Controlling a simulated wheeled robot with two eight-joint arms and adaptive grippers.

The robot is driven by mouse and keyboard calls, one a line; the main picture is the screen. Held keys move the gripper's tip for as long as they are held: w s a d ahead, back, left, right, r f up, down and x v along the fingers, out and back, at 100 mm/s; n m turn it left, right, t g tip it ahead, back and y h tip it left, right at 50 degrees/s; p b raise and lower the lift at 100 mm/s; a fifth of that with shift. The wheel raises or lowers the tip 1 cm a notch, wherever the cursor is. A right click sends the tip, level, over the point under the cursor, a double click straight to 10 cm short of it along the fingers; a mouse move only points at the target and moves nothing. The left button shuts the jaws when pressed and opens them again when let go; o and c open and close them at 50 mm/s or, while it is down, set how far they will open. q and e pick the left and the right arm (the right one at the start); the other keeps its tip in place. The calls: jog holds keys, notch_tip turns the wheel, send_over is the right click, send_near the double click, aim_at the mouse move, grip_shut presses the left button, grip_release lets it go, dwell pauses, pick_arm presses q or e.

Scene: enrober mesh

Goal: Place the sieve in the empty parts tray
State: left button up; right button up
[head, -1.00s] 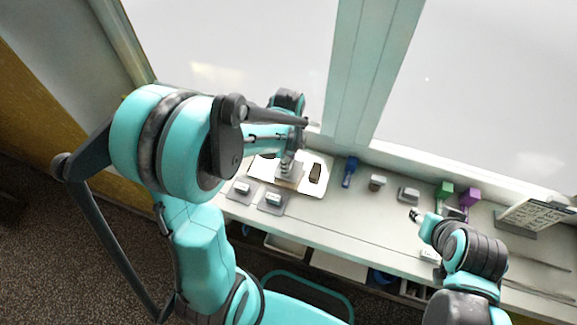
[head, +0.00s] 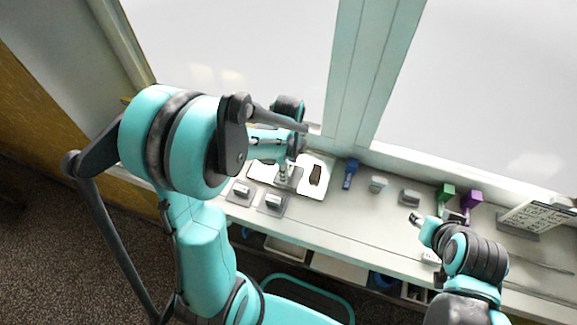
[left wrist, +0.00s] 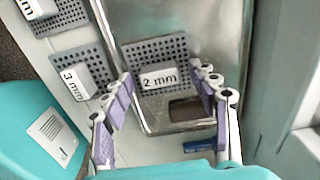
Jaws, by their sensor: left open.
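The sieve (left wrist: 158,62), a grey perforated plate with a white block marked "2 mm", lies in a shiny metal tray (left wrist: 205,18). The tray shows pale in the head view (head: 306,191). My left gripper (left wrist: 161,77) is open, its purple-padded fingers on either side of the sieve's near part. I cannot tell whether they touch it. In the head view my left gripper (head: 284,176) is low over the tray and partly hides the sieve. My right gripper (head: 415,218) is above the counter at right, too small to read its jaws.
A dark block (left wrist: 190,108) lies at the tray's near end. A "3 mm" sieve (left wrist: 78,78) and another sieve (left wrist: 58,12) lie left of the tray. A blue object (head: 350,174), grey blocks, green (head: 445,191) and purple (head: 470,200) items and a sign stand rightward.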

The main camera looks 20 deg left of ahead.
pick_arm(q)
notch_tip(320, 180, up, 12)
jog(key=p, duration=0.4)
jog(key=s+d+r+n+t, duration=0.1)
jog(key=s+r+n+t, duration=0.2)
jog(key=s+n, duration=0.2)
jog(key=s+d+r+n+t, duration=0.1)
jog(key=s+r+n+t, duration=0.2)
jog(key=n, duration=0.9)
jog(key=shift+s+d+t, duration=0.3)
jog(key=shift+s+t, duration=0.3)
jog(key=shift+s, duration=0.25)
jog(key=shift+b, duration=0.35)
